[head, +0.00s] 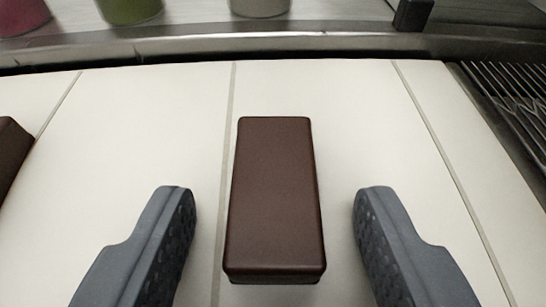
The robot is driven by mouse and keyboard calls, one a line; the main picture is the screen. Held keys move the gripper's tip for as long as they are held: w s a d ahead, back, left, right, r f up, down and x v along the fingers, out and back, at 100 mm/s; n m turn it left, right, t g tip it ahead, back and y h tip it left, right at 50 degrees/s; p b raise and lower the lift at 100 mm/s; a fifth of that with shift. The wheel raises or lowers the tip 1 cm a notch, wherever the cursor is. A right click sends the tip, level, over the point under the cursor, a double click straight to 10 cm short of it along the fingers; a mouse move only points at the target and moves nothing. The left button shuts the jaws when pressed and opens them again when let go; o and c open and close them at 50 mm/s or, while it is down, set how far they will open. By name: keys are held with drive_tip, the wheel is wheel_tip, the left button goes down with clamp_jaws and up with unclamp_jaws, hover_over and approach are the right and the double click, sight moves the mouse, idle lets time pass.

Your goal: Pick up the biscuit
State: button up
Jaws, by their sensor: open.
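The biscuit, a dark brown rectangular block (274,200), lies on a cream slatted surface (130,150) in the middle of the head view, its long side pointing away from me. My gripper (274,205) is open, with one grey finger on the left of the block and one on the right. Clear gaps show between each finger and the block, so neither finger touches it. A second dark brown block (10,155) is cut off at the left edge of the view.
A metal rail (300,42) runs across the back. Behind it stand pink (22,14), green (130,10) and grey (260,7) containers, and a small black part (412,14) sits at the rail. A metal wire grid (510,95) lies at the right. The surface around the block is clear.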

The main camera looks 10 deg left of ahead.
drive_tip(key=c, duration=1)
drive_tip(key=shift+r, duration=0.1)
drive_tip(key=shift+c, duration=0.2)
